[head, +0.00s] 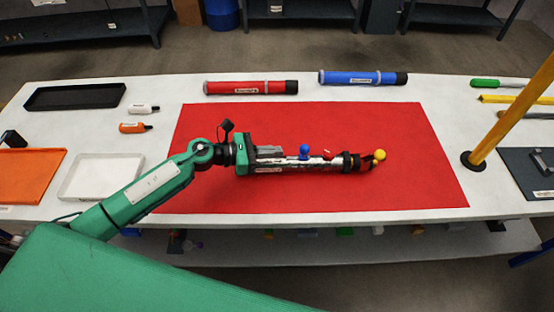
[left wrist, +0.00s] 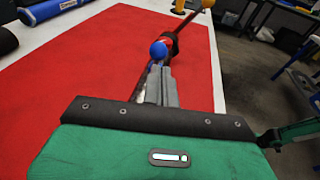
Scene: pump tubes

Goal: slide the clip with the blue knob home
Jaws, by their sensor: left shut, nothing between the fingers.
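A pump tube (head: 325,165) with a pale, shiny body and a dark right end lies on the red mat (head: 400,190). A blue knob (head: 304,151) stands up from its middle; it also shows in the left wrist view (left wrist: 158,49). A yellow ball (head: 380,155) is at the tube's right end. My left gripper (head: 281,154) is shut and empty, its grey fingers along the tube just left of the blue knob. In the left wrist view the closed fingertips (left wrist: 160,72) end close to the knob; I cannot tell if they touch. The clip under the knob is mostly hidden. My right gripper is out of view.
A red tube (head: 250,88) and a blue tube (head: 362,78) lie behind the mat. A yellow post (head: 510,115) stands at the right. A white tray (head: 100,195) and an orange tray (head: 28,187) are at the left. The mat around the tube is clear.

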